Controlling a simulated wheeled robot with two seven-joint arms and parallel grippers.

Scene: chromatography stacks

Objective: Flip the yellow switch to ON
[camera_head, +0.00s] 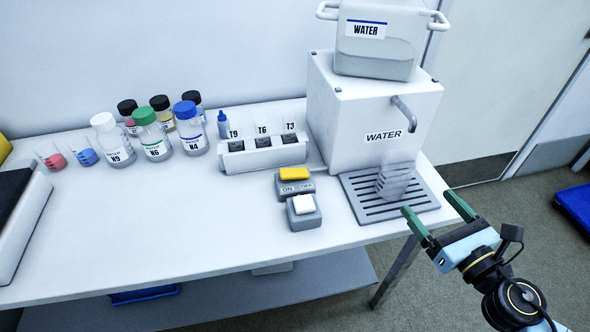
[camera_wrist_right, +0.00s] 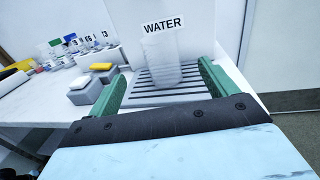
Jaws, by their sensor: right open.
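The yellow switch (camera_head: 294,174) sits on a grey base (camera_head: 295,187) marked ON at left and OFF at right, near the middle of the table. In the right wrist view the yellow switch (camera_wrist_right: 101,67) is at the left, outside the fingers. I cannot tell which way it is tipped. A white switch (camera_head: 304,204) on its own grey base stands just in front of it. My right gripper (camera_head: 432,219) is open and empty, by the table's right front edge, right of the switches. My left gripper is not in view.
A slotted drip tray (camera_head: 365,204) holds a clear cup (camera_head: 396,181) beside the white WATER dispenser (camera_head: 365,120). A white rack (camera_head: 262,156) stands behind the switches. Several bottles (camera_head: 158,138) stand at the left. The front middle of the table (camera_head: 190,225) is clear.

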